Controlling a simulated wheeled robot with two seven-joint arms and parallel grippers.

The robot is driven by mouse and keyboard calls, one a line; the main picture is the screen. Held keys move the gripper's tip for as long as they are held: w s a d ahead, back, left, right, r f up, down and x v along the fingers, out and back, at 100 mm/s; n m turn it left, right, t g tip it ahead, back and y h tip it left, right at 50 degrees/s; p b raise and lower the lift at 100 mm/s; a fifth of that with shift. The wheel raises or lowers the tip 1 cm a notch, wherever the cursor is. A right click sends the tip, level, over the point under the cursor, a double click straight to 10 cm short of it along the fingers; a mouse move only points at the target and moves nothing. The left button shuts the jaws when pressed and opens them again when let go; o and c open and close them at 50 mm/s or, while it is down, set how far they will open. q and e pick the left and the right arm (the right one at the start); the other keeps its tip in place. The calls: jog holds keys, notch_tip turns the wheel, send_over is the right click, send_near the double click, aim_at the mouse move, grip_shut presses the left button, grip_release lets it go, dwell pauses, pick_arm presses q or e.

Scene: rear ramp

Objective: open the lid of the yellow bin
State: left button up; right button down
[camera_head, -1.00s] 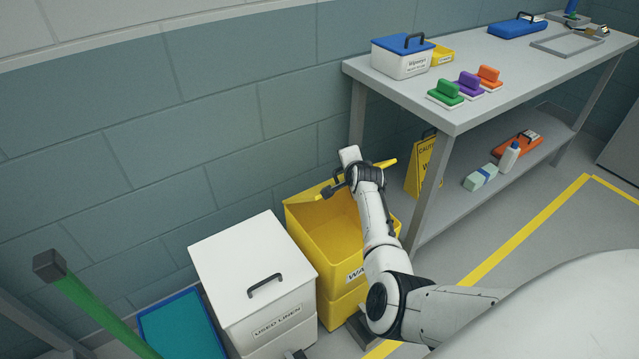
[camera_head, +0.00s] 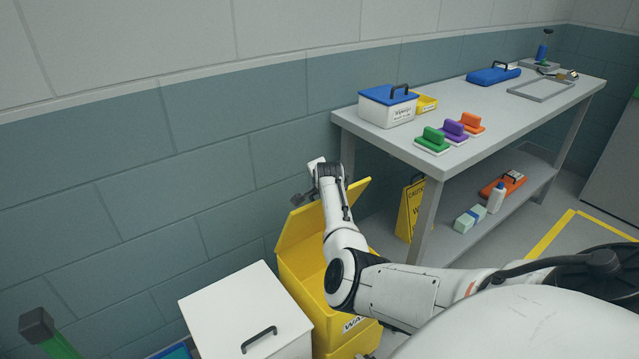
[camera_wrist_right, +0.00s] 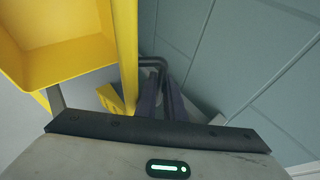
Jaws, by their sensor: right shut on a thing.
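The yellow bin (camera_head: 299,286) stands against the wall. Its lid (camera_head: 300,230) is raised and leans up on the wall side, with the bin's inside open to view. In the right wrist view the lid (camera_wrist_right: 126,60) is seen nearly edge-on beside the bin's yellow inside (camera_wrist_right: 60,55). My right gripper (camera_wrist_right: 160,103) is shut on the lid's dark handle (camera_wrist_right: 152,62). In the head view my right arm reaches across the bin, and the hand is at the lid's upper edge, where the lid partly hides the fingers. My left gripper is not in view.
A white lidded bin (camera_head: 243,318) stands close on the left of the yellow bin. A grey table (camera_head: 480,125) with a lower shelf stands to the right. A yellow caution sign (camera_head: 410,209) leans near its leg. A green pole (camera_head: 58,347) is at lower left.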

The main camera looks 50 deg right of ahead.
jog(key=shift+w+d+r, duration=0.1)
jog(key=shift+w+r, duration=0.2)
jog(key=shift+r, duration=0.15)
jog(key=c, duration=2.1)
grip_release()
